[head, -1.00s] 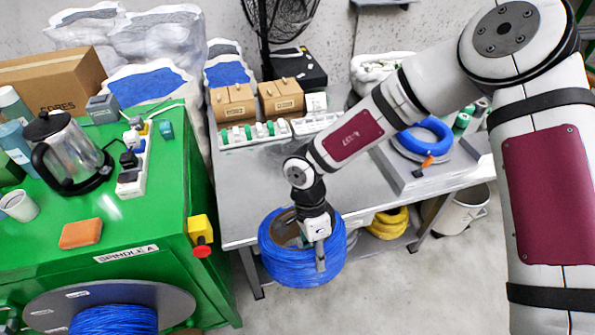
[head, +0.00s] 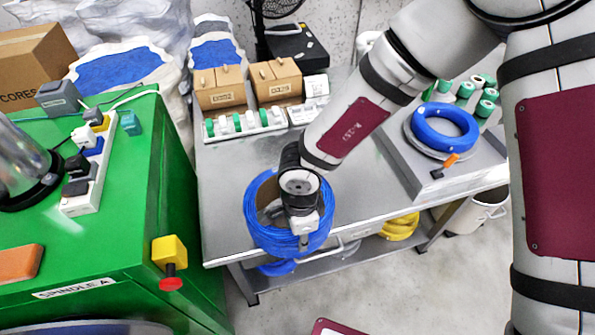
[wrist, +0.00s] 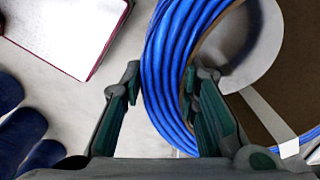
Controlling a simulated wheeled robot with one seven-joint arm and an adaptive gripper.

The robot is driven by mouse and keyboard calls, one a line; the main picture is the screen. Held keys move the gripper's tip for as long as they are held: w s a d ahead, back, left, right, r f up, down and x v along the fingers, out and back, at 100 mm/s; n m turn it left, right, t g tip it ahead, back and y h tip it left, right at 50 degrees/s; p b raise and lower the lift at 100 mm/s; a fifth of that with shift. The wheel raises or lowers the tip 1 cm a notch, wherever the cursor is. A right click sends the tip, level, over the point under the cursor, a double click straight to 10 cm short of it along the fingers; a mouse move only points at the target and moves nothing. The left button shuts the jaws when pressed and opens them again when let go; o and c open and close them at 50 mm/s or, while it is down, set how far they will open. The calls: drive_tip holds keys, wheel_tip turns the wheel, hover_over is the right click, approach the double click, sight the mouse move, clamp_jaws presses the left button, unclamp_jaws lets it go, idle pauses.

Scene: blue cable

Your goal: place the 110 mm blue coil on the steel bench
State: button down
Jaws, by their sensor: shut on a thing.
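A blue coil (head: 260,228) hangs at the front edge of the steel bench (head: 228,172) in the head view, overlapping the bench top. I cannot tell whether it touches the bench. My gripper (head: 304,243) is shut on one side of the coil's ring and hides part of it. In the wrist view, the fingers of my gripper (wrist: 163,88) straddle the wound strands of the coil (wrist: 168,60), one outside and one inside the ring.
A second blue coil (head: 445,130) lies on a grey platform (head: 455,178) at the right of the bench. Cardboard boxes (head: 220,90) and a white rack (head: 245,126) stand at the back. The green cabinet (head: 130,190) is at left. The front-left bench top is clear.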

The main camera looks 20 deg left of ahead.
drive_tip(key=w, duration=0.5)
drive_tip(key=w+f, duration=0.1)
drive_tip(key=w, duration=1)
drive_tip(key=shift+w+d+f, duration=0.1)
drive_tip(key=shift+f, duration=0.25)
drive_tip(key=shift+w+f, duration=0.1)
drive_tip(key=shift+f, duration=1.7)
drive_tip(key=c, duration=1.2)
unclamp_jaws()
drive_tip(key=shift+d, duration=0.1)
drive_tip(key=shift+c, duration=0.2)
wheel_tip(320, 180, up, 12)
